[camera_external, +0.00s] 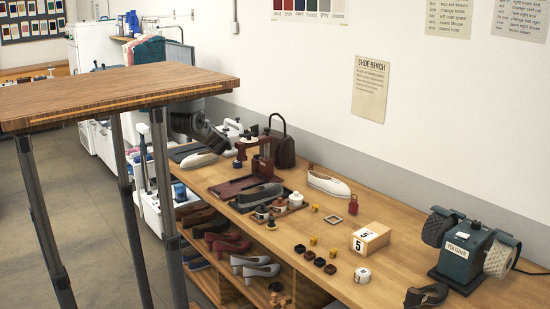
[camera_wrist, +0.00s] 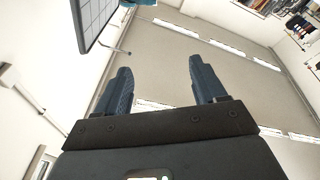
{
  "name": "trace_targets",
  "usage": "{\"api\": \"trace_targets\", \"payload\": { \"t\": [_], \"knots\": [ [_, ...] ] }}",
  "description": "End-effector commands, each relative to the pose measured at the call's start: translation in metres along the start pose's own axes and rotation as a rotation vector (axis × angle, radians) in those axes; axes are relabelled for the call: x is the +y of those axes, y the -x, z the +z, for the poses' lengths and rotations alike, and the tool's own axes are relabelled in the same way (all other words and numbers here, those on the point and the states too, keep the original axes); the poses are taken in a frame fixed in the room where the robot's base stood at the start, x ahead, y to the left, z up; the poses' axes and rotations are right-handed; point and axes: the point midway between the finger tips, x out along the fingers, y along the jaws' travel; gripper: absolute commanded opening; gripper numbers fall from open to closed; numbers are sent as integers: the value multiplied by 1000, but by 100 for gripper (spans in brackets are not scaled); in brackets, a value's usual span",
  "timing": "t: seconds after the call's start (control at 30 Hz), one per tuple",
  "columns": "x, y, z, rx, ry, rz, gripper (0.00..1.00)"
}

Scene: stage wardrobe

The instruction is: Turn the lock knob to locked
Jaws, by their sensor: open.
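In the wrist view, my gripper (camera_wrist: 159,78) has its two dark blue fingers spread wide apart, with nothing between them. No lock knob can be made out in either view. In the external view, I cannot pick out my gripper clearly; a wooden tabletop on dark legs hides part of the left side.
A long wooden bench (camera_external: 415,236) holds shoes, small pots, a white-faced box (camera_external: 370,238) and a green polisher (camera_external: 467,250). Shoes sit on shelves below. A tall wooden table (camera_external: 110,92) stands in the left foreground. Grey floor (camera_external: 95,210) shows between its legs.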

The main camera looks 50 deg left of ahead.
Motion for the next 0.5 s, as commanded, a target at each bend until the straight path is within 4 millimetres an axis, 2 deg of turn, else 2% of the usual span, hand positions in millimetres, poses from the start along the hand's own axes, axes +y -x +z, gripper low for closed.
{"api": "trace_targets", "payload": {
  "t": [0.03,0.1,0.3,0.5],
  "knots": [
    [20,-3,3,-17,-56,27,70],
    [38,-6,-11,3,-43,16,70],
    [73,-5,-58,92,145,-85,70],
    [95,7,-87,135,310,-190,70]
  ]
}}
